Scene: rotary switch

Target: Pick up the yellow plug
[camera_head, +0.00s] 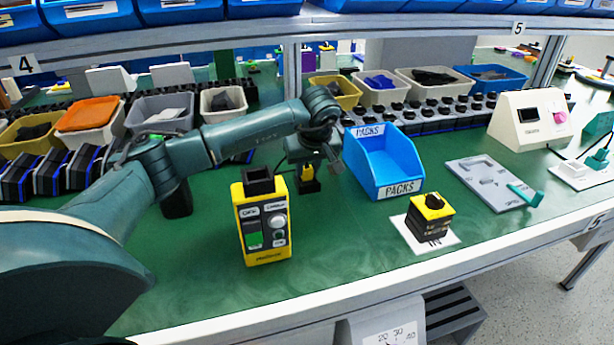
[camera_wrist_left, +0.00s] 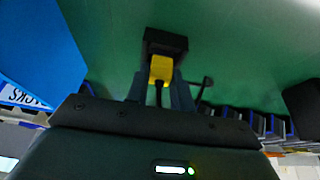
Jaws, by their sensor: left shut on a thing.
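The yellow plug (camera_head: 308,173) is between the fingers of my left gripper (camera_head: 307,166), behind the yellow control box. The gripper points down and is shut on the plug. A black block (camera_head: 310,187) sits right at the plug's lower end; I cannot tell whether it is part of the plug or a separate holder. In the left wrist view the plug (camera_wrist_left: 160,70) shows between the fingertips (camera_wrist_left: 161,82), with the black block (camera_wrist_left: 165,42) at its tip and a dark cable running back from it. My right gripper is not in view.
A yellow control box (camera_head: 264,228) with a black top piece stands close in front. A blue PACKS bin (camera_head: 385,168) is just right of the gripper. A black-and-yellow rotary switch (camera_head: 431,217) sits on white paper (camera_head: 448,241). The green bench front is mostly clear.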

